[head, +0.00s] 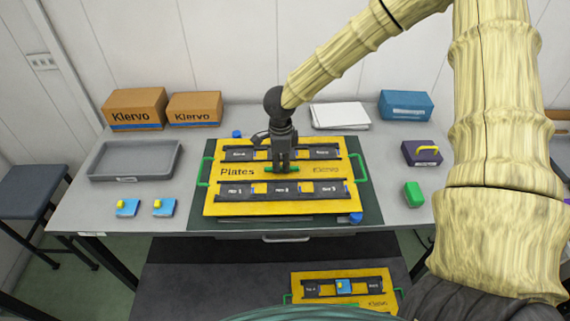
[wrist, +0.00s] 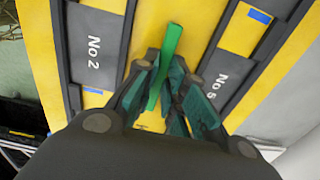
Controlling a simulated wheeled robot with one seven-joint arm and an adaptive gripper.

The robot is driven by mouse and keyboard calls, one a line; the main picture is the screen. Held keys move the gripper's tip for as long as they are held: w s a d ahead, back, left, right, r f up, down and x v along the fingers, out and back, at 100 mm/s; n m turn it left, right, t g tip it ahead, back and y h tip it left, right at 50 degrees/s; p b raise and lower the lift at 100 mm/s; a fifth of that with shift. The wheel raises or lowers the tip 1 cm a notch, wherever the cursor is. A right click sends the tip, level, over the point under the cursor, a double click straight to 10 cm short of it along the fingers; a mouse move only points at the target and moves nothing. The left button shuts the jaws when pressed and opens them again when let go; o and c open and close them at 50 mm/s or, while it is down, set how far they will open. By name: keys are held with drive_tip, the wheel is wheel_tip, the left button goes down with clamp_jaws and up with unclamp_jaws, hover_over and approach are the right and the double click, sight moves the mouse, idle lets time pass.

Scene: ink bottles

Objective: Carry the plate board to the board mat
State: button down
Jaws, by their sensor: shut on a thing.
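The plate board (head: 225,198) is a yellow board marked "Plates", with two black labelled strips and green side handles. It lies flat over the dark green board mat (head: 369,208) in the middle of the table; I cannot tell whether it touches the mat or hangs just above. My gripper (head: 283,167) points down at the board's middle, shut on its green centre grip. The wrist view shows the gripper's fingers (wrist: 165,95) closed around this green grip (wrist: 170,45), between the black strips. Most of the mat is hidden under the board.
A grey tray (head: 112,177), two cardboard boxes (head: 135,108), and small blue-yellow pieces (head: 128,208) are on the left. White sheets (head: 340,116), a blue box (head: 405,106), a purple box (head: 420,154) and a green block (head: 413,194) are on the right. A smaller yellow board (head: 375,300) lies lower in front.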

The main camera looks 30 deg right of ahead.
drive_tip(key=shift+w+d+f, duration=0.1)
drive_tip(key=shift+w+d, duration=0.25)
drive_tip(key=shift+w, duration=0.05)
drive_tip(key=shift+w+d+p, duration=0.2)
drive_tip(key=shift+d+p, duration=0.2)
drive_tip(key=shift+d, duration=0.2)
drive_tip(key=shift+f+p, duration=0.55)
drive_tip(key=shift+f, duration=1.2)
drive_tip(key=shift+a+f, duration=0.1)
drive_tip(key=shift+f, duration=0.1)
drive_tip(key=c, duration=1.5)
unclamp_jaws()
wheel_tip(320, 180, up, 12)
drive_tip(key=shift+r+b, duration=0.15)
drive_tip(key=shift+b, duration=0.95)
